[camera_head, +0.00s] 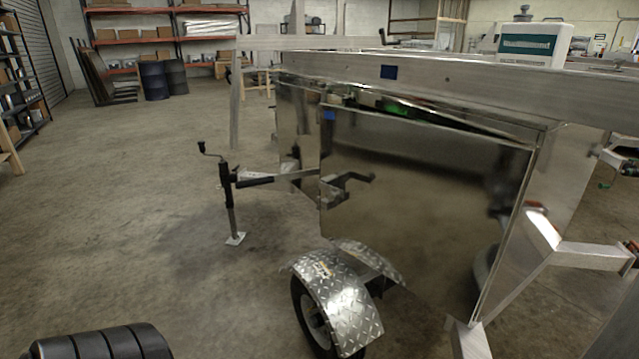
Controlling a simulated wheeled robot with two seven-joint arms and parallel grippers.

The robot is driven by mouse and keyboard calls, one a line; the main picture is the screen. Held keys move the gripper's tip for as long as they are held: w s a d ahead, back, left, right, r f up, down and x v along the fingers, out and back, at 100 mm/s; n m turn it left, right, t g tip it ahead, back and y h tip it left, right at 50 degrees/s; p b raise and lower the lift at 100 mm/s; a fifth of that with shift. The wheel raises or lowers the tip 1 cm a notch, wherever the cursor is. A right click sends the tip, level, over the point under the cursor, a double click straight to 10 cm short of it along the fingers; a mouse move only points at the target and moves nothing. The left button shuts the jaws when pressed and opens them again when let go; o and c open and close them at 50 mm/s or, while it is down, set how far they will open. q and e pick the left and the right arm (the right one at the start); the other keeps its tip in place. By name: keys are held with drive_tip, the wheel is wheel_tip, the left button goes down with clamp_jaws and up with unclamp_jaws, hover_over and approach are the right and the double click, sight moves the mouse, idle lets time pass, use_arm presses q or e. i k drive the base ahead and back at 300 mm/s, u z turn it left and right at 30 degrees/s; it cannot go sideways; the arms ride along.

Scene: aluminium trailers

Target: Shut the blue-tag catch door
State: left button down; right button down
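The blue-tag door (420,190) is a large polished metal panel on the side of an aluminium trailer. A small blue tag (330,115) sits at its upper left corner. A dark wedge with a bit of green shows between the door's top edge and the trailer body, so the door appears to stand ajar. A dark bracket-like catch (347,187) shows low near its left edge; part of this may be reflection.
A diamond-plate fender (335,300) and wheel jut out below the door. A jack stand (230,200) stands left of the trailer. A black ribbed object (105,343) is at the bottom left. A white jug (535,42) stands behind the top rail. The left floor is mostly clear.

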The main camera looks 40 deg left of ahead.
sight(430, 209)
drive_tip(key=k, duration=1.25)
drive_tip(key=u, duration=0.7)
drive_tip(key=i, duration=1.25)
drive_tip(key=z, duration=0.6)
